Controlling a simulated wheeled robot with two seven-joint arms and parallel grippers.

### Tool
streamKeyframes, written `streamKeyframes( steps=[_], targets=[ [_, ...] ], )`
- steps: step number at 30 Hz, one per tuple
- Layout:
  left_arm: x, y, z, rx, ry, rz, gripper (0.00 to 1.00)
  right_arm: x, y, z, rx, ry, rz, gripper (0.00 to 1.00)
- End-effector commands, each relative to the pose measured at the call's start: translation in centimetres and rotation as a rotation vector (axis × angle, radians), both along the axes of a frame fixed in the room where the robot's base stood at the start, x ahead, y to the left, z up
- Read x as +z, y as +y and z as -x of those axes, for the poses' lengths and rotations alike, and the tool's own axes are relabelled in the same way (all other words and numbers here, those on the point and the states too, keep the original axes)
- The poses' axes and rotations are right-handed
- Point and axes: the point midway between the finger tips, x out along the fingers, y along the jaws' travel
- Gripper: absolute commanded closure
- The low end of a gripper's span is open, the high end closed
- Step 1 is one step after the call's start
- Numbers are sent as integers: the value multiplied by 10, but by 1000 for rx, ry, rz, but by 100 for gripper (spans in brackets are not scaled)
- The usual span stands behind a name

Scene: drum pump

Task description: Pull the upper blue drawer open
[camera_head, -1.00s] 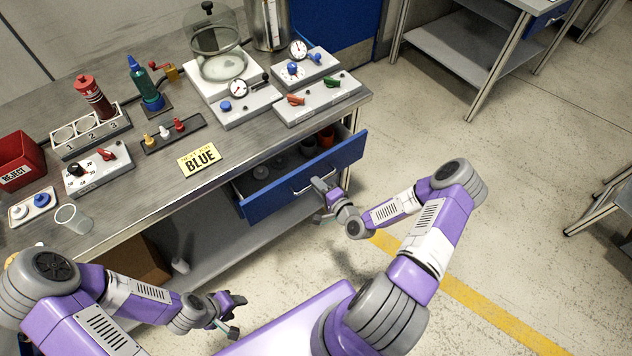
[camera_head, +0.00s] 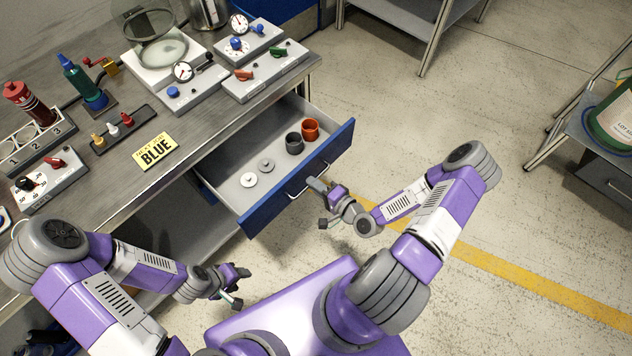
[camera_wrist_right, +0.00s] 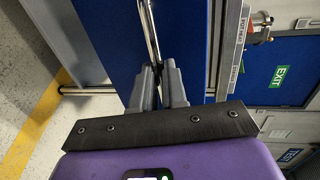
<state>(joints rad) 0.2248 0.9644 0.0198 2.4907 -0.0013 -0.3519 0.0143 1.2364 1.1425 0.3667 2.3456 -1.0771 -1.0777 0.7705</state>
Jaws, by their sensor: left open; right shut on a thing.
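The blue drawer (camera_head: 262,209) under the workbench stands well open. Its grey inside shows two pale discs, a dark cup (camera_head: 294,143) and an orange-red cup (camera_head: 310,129). My right gripper (camera_head: 318,187) is at the bar handle (camera_head: 299,192) on the drawer front. In the right wrist view its fingers (camera_wrist_right: 158,86) are shut on the metal handle (camera_wrist_right: 151,35), with the blue front (camera_wrist_right: 105,35) behind it. My left gripper (camera_head: 240,285) is open and empty, low in front of the bench and apart from the drawer.
The bench top (camera_head: 215,120) carries a yellow BLUE sign (camera_head: 155,151), a glass-domed device, gauge boxes and bottles. A second table (camera_head: 425,25) stands at the back. A shelf with a green-and-white container (camera_head: 612,115) is at the right. The floor right of the drawer is clear.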

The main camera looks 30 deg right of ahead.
Motion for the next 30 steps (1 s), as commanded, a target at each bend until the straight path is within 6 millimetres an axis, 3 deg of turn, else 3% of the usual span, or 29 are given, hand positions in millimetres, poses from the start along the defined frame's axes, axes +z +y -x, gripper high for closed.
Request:
streamKeyframes(
  steps=[7,8,12,22,30],
  targets=[
    [0,0,0,0,0,0,50,0,0,1,1,0,1,100],
    [0,0,0,0,0,0,50,0,0,1,1,0,1,83],
    [0,0,0,0,0,0,50,0,0,1,1,0,1,62],
    [1,0,0,0,0,0,50,1,-2,4,-1,1,1,62],
    [8,0,0,0,0,0,50,10,-15,42,-4,3,2,62]
  ],
)
